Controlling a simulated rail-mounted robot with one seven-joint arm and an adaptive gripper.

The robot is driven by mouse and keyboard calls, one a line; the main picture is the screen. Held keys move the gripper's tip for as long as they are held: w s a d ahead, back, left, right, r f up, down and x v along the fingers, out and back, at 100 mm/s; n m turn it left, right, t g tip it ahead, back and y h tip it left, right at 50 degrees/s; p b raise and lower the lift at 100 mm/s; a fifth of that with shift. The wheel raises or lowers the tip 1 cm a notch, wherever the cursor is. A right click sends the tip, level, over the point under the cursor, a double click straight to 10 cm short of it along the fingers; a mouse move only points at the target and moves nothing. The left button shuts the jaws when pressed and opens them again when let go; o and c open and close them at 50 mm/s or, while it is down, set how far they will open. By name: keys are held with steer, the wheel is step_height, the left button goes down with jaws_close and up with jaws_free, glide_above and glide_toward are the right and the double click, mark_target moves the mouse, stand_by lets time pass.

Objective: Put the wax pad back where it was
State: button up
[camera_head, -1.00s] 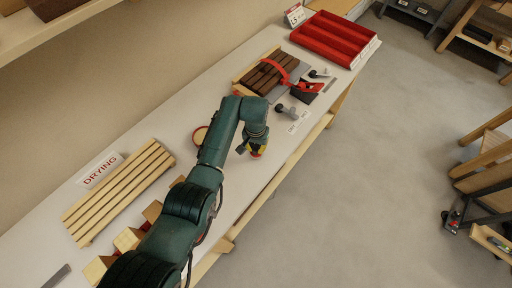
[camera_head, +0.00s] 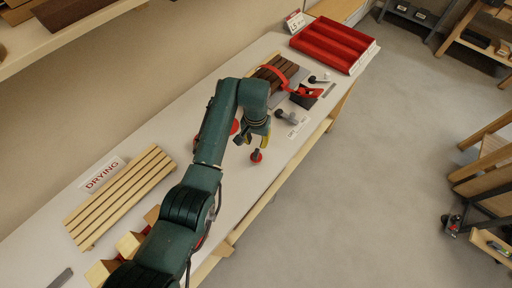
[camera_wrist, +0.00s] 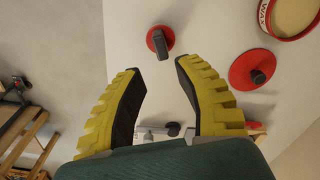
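A small red disc with an upright dark grip, apparently the wax pad (camera_head: 257,157), stands on the white bench top just below my gripper (camera_head: 252,141). In the wrist view the pad (camera_wrist: 160,40) lies just beyond the fingertips, in line with the gap between them. My gripper (camera_wrist: 158,68) is open and empty, its yellow fingers apart. To the right lies a larger red disc with a dark knob, perhaps a lid (camera_wrist: 253,78). Beyond it is a round red-rimmed tin marked WAX (camera_wrist: 292,32) with tan contents. The tin is mostly hidden behind my arm in the head view.
A slatted rack (camera_head: 122,197) with a DRYING sign (camera_head: 102,174) stands at left, wooden blocks (camera_head: 130,244) near my arm. Up the bench are clamped dark wood strips (camera_head: 283,68), grey-handled tools (camera_head: 287,115) and a red tray (camera_head: 334,44). Bench right of the pad is clear.

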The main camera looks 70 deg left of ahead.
step_height(320, 180, up, 3)
steer(key=shift+f, duration=0.1)
steer(key=shift+w, duration=0.1)
steer(key=w+d+r+m+t+y, duration=0.1)
steer(key=w+d+r+t+y, duration=0.1)
steer(key=w+d+r, duration=0.3)
steer(key=w+d+r+m+t+y, duration=0.1)
steer(key=w+r+m+t, duration=0.1)
steer(key=w, duration=0.6)
steer(key=w+d+r+m+t+y, duration=0.2)
steer(key=w+d+r+t, duration=0.3)
steer(key=w+d+r, duration=0.45)
steer(key=s+d+r+m+t+h, duration=0.1)
steer(key=s+d+r+m+t, duration=0.2)
steer(key=d+r, duration=0.7)
steer(key=s+d+r+m+t+h, duration=0.1)
steer(key=s+d+r+t+h, duration=0.1)
steer(key=d+r+t, duration=0.65)
steer(key=s+d+r+m+t+h, duration=0.1)
steer(key=s+d+r+h, duration=0.1)
steer(key=s+d+r, duration=0.6)
steer(key=s+d, duration=0.1)
steer(key=d, duration=0.3)
steer(key=shift+r+m+h, duration=0.25)
steer(key=shift+m+h, duration=0.05)
